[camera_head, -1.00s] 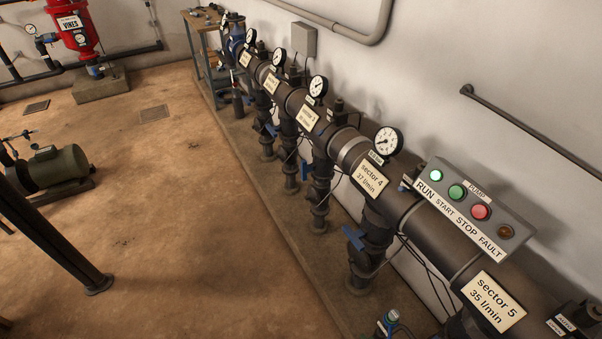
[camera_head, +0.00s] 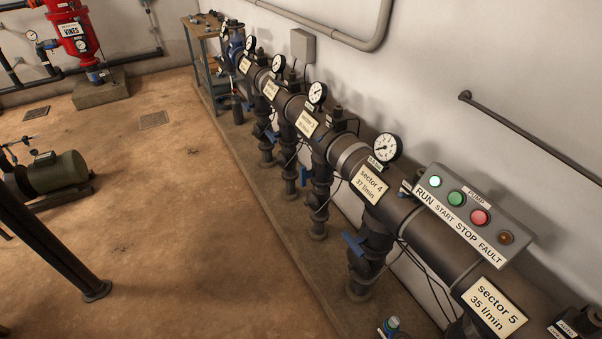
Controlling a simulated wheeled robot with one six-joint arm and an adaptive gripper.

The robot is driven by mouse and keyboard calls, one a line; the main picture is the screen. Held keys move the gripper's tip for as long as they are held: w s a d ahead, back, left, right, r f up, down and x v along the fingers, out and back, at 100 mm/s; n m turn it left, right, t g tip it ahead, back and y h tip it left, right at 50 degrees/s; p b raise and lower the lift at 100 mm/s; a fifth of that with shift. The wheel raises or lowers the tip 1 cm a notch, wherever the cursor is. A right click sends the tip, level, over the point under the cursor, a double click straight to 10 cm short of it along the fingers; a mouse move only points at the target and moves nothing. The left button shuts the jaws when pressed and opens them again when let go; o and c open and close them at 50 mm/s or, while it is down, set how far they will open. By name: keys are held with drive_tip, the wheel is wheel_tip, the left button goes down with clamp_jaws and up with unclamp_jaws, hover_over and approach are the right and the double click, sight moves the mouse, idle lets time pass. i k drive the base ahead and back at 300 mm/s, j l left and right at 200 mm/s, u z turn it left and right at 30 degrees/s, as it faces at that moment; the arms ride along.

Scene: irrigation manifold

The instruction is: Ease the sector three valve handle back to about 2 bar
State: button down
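The sector three sign (camera_head: 307,122) hangs on the grey manifold pipe in the head view, its small lettering too blurred to read fully. A round white gauge (camera_head: 317,93) stands above it; its reading is too small to tell. The blue valve handle (camera_head: 305,174) that seems to belong to this sector sits on the drop pipe (camera_head: 320,190) below, small and partly hidden by the pipe. My gripper is not in view, and nothing touches the handle.
The sector 4 sign (camera_head: 369,185), its gauge (camera_head: 386,148) and blue handle (camera_head: 353,243) are nearer. The pump panel (camera_head: 466,217) shows a lit green RUN lamp. A dark post (camera_head: 60,250) and green motor (camera_head: 57,172) stand left. Brown floor (camera_head: 200,250) between is clear.

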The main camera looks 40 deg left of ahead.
sight(304, 174)
drive_tip(key=i+j, duration=0.1)
drive_tip(key=j, duration=0.45)
drive_tip(key=i+j+u, duration=0.1)
drive_tip(key=j, duration=0.4)
drive_tip(key=i+j+u, duration=0.1)
drive_tip(key=j, duration=0.45)
drive_tip(key=i+j, duration=0.25)
drive_tip(key=j, duration=0.25)
drive_tip(key=i+j+u, duration=0.1)
drive_tip(key=j, duration=0.4)
drive_tip(key=i+j, duration=0.25)
drive_tip(key=j, duration=0.25)
drive_tip(key=i+j+u, duration=0.1)
drive_tip(key=j, duration=0.4)
drive_tip(key=i+j, duration=0.25)
drive_tip(key=j, duration=0.2)
drive_tip(key=u, duration=0.05)
